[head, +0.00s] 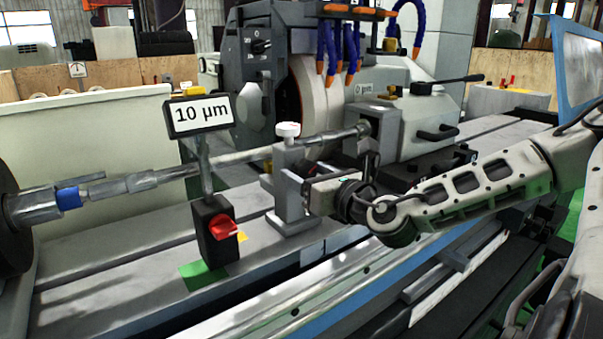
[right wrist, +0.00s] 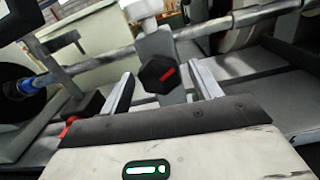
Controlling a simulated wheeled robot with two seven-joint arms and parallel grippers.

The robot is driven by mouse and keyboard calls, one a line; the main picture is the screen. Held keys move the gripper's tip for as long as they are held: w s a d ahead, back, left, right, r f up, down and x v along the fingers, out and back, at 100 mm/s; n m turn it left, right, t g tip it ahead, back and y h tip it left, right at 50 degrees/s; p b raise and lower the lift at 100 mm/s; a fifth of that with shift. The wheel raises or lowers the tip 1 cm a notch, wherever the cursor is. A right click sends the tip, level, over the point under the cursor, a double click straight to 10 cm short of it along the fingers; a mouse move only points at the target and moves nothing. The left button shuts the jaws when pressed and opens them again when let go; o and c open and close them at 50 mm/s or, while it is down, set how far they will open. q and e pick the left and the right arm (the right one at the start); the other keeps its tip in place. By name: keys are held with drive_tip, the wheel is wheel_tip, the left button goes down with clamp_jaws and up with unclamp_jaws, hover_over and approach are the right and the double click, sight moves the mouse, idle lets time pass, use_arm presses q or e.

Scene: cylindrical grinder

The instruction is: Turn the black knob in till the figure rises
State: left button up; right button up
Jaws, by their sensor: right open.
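The black knob (right wrist: 158,73) is six-sided with a red mark on its face, on the front of a grey steady rest (head: 290,195). In the head view my right gripper (head: 306,187) is at the rest and hides the knob. In the right wrist view my right gripper (right wrist: 161,78) is open, with the knob between and just beyond its fingers; I cannot tell whether they touch it. The display (head: 199,114) reads "10 µm". My left gripper is not in view.
A black box with a red knob (head: 222,229) stands left of the rest, below the display. A long shaft (head: 245,156) runs across behind my gripper. The grinding wheel housing (head: 310,95) is at the back. The table's front left (head: 110,295) is clear.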

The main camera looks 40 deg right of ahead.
drive_tip(key=shift+s, duration=0.1)
drive_tip(key=c, duration=1)
drive_tip(key=shift+m, duration=0.3)
drive_tip(key=shift+r+m, duration=0.1)
drive_tip(key=shift+m, duration=0.7)
drive_tip(key=shift+m+b, duration=0.55)
drive_tip(key=shift+m, duration=1.75)
